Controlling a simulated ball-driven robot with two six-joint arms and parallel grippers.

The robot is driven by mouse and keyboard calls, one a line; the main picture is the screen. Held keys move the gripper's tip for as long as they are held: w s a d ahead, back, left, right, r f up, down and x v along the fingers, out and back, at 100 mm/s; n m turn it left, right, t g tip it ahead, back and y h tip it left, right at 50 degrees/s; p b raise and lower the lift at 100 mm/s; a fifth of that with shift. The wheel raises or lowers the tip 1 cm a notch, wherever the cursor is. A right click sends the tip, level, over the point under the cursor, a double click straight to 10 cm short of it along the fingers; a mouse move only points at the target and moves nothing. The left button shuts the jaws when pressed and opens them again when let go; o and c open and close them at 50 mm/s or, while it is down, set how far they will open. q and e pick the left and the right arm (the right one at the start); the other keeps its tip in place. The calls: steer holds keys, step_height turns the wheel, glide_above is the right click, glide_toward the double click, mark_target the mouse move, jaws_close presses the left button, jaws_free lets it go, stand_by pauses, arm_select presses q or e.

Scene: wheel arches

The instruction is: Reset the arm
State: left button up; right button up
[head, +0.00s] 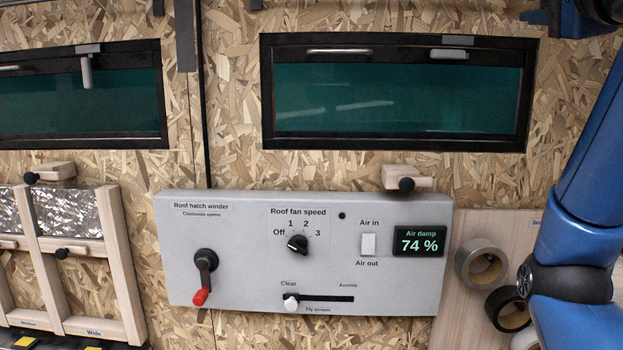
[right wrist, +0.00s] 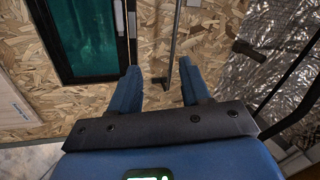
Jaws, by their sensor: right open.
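My right arm (head: 585,190) is blue and comes down the right side of the head view, bent at a dark joint. My right gripper (right wrist: 160,70) shows in the right wrist view with its two blue fingers apart and nothing held between them. The wooden wall lies beyond the fingertips, with a thin dark rod (right wrist: 173,45) seen between them. My left arm and left gripper are not in view.
A grey control panel (head: 350,280) has a red-knobbed crank (head: 202,280), a fan dial (head: 297,244) and a display reading 74 % (head: 419,241). Two dark-framed windows (head: 400,100) are above. Tape rolls (head: 482,266) hang near my right arm. A foil panel (right wrist: 270,60) is at the wrist view's right.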

step_height(320, 180, up, 4)
steer(key=s+n+t, duration=0.2)
steer(key=s+t, duration=0.1)
steer(key=w+d+f+n+t+h, duration=0.1)
steer(key=w+f+n+t, duration=0.15)
steer(key=w+f, duration=0.4)
steer(key=w+d+f+n+t+h, duration=0.1)
steer(key=w+f+n, duration=0.2)
steer(key=f, duration=0.6)
step_height(320, 180, down, 27)
steer(key=a+n, duration=0.2)
steer(key=n, duration=0.2)
steer(key=s+a+f+n+g, duration=0.15)
steer(key=s+f, duration=0.35)
steer(key=f, duration=0.5)
steer(key=s+a+f+n+g, duration=0.15)
steer(key=s+f, duration=0.35)
steer(key=f, duration=0.5)
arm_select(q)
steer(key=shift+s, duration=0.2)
arm_select(e)
steer(key=s+a+f+g+y, duration=0.1)
steer(key=s+a+f+g, duration=0.1)
steer(key=s+f, duration=0.8)
steer(key=s+a+f+n+g+y, duration=0.1)
steer(key=s+f+g, duration=0.3)
steer(key=s+f, duration=0.6)
steer(key=shift+s+a+f+y, duration=0.15)
steer(key=shift+s+a+y, duration=0.05)
steer(key=shift+a+y, duration=0.35)
